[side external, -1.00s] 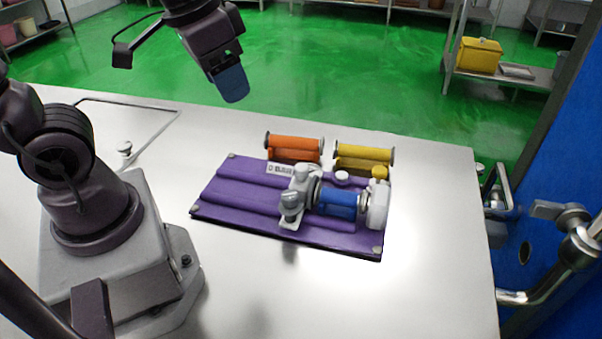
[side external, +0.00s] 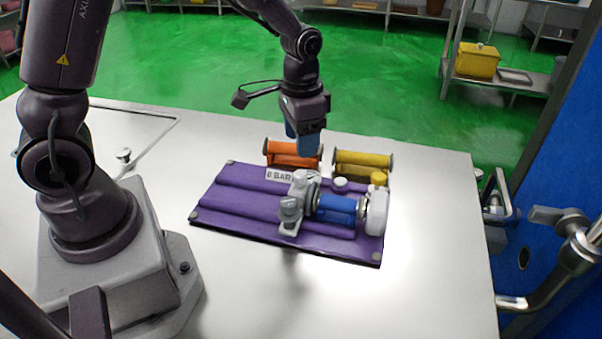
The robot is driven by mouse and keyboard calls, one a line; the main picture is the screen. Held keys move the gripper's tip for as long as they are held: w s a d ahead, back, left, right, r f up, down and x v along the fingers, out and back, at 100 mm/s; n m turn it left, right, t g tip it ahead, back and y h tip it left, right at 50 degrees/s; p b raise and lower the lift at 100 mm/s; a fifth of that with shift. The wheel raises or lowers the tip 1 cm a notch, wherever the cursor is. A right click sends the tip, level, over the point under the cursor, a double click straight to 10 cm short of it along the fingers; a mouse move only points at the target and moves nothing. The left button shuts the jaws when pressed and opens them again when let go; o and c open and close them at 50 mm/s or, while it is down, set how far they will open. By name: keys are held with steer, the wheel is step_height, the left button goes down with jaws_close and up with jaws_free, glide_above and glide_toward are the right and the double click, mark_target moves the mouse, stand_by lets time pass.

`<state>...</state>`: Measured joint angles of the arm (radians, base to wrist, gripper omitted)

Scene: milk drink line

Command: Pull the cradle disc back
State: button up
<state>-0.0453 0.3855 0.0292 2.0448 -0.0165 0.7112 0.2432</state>
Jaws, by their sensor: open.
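A purple base (side external: 240,221) on the steel table carries a cradle: a grey block with a knob (side external: 291,208), a round metal disc (side external: 313,191) beside it, and a white end piece (side external: 377,212). A blue roller (side external: 337,209) lies between disc and end piece. I cannot tell whether the disc touches the roller. My gripper (side external: 304,143) has blue fingers pointing down, open, above the back of the base. In the picture its fingers overlap the orange roller (side external: 283,154); nothing shows held between them. The exact height is unclear.
A yellow roller (side external: 362,160) stands at the back right beside the orange one. A white label (side external: 279,176) and a small white knob (side external: 340,184) are near the cradle. The steel table (side external: 435,250) is clear in front and right. A blue door (side external: 560,150) with handles is at the right.

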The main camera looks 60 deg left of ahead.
mark_target(300, 172)
step_height(300, 172, down, 9)
stand_by(0.3)
jaws_close()
steer(key=shift+s+a, duration=0.1)
